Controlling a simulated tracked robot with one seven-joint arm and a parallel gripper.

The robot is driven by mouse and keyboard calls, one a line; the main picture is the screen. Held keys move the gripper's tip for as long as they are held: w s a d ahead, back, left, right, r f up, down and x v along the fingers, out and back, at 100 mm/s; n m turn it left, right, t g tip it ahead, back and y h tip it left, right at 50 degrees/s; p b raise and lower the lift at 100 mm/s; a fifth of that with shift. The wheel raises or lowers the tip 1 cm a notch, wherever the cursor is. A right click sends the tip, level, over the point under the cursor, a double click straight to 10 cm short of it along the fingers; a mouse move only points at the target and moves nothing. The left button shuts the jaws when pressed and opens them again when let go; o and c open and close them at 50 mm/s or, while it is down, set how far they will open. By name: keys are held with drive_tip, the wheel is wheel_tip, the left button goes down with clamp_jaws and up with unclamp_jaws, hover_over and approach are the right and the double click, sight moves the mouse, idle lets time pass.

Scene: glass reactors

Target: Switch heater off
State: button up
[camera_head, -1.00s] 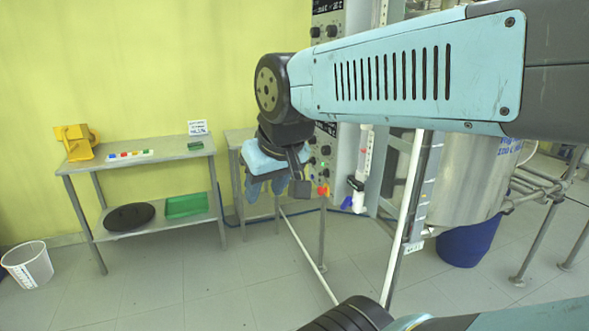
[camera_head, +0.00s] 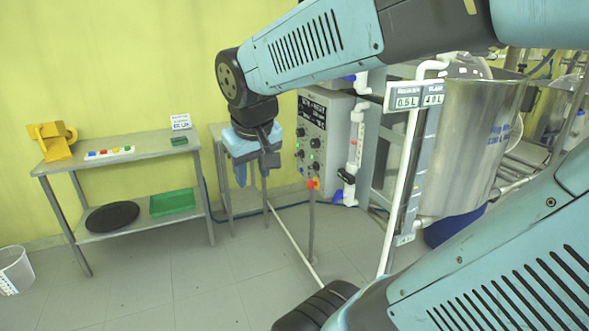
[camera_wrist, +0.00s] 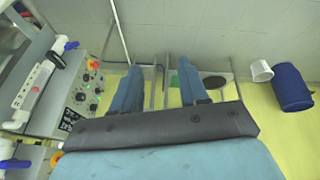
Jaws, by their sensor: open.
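No knob's label can be read well enough to tell which is the heater's. In the wrist view the control panel (camera_wrist: 84,100) lies to the left of my fingers. My gripper (camera_head: 253,176) points down in front of the box's left side, apart from it. In the wrist view the two blue fingers (camera_wrist: 158,90) are spread with nothing between them.
A metal table (camera_head: 112,160) at the left bears a yellow device (camera_head: 52,140) and small coloured blocks. A green tray (camera_head: 172,202) is on its lower shelf. A steel vessel (camera_head: 470,140) with pipes stands at the right.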

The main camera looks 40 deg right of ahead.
drive_tip(key=w+d+f+n+g+h, duration=0.1)
drive_tip(key=w+d+f+g+h, duration=0.1)
drive_tip(key=w+d+f+h, duration=0.4)
drive_tip(key=w+d+f+g+h, duration=0.25)
drive_tip(key=w+d+f, duration=0.25)
drive_tip(key=w+d, duration=0.65)
drive_tip(key=n+t+h, duration=0.2)
drive_tip(key=n+h, duration=0.4)
approach(311, 168)
drive_tip(key=d, duration=0.3)
drive_tip(key=d+f, duration=0.1)
drive_tip(key=d, duration=0.1)
drive_tip(key=w+d, duration=0.1)
drive_tip(key=d, duration=0.2)
drive_tip(key=shift+w+d+f, duration=0.1)
drive_tip(key=shift+d+f, duration=0.15)
drive_tip(key=shift+d, duration=0.05)
drive_tip(key=shift+c, duration=0.4)
